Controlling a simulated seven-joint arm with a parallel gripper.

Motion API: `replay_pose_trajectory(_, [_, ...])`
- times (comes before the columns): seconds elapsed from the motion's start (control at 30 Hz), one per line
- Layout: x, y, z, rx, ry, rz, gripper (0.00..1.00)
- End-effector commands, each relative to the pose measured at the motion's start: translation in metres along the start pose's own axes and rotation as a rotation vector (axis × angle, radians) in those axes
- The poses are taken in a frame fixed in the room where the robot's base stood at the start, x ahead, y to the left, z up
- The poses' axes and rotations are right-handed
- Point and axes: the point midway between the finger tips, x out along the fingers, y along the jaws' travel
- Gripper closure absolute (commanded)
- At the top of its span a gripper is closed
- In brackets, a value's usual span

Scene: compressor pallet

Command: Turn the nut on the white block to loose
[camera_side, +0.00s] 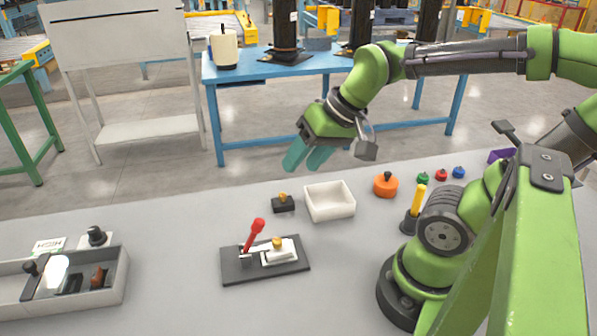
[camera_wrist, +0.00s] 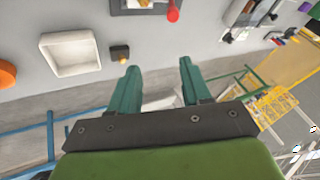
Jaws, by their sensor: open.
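The white block (camera_side: 280,256) is fixed on a dark grey plate (camera_side: 240,271) on the grey table. A yellow nut (camera_side: 277,243) sits on top of the block. A lever with a red handle (camera_side: 254,234) stands tilted at the left of the block; the red handle also shows at the top of the wrist view (camera_wrist: 172,12). In the wrist view the block is cut off by the top edge and the nut cannot be made out. My gripper (camera_side: 307,158) is open and empty, in the air above and behind the plate, well apart from the block. Its teal fingers (camera_wrist: 158,80) are spread.
A black block with a yellow top (camera_side: 283,203) and an empty white tray (camera_side: 330,202) stand behind the plate. An orange round part (camera_side: 386,184), a yellow post (camera_side: 415,204) and small coloured knobs (camera_side: 441,175) are right. A parts bin (camera_side: 118,284) is left. Table between is clear.

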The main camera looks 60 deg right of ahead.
Motion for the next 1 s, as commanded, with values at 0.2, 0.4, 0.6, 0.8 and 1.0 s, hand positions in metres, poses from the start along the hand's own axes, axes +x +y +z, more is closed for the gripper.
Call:
replay_pose_trajectory(0.2, [-0.013, -0.009, 0.012, -0.092, 0.073, -0.043, 0.52])
replay_pose_trajectory(0.4, [-0.02, -0.013, 0.015, -0.11, 0.096, -0.062, 0.52])
replay_pose_trajectory(0.6, [-0.02, -0.013, 0.015, -0.11, 0.097, -0.063, 0.52])
replay_pose_trajectory(0.8, [-0.015, -0.018, 0.02, -0.132, 0.067, -0.07, 0.52])
replay_pose_trajectory(1.0, [0.008, -0.039, 0.021, -0.066, -0.111, -0.049, 0.52])
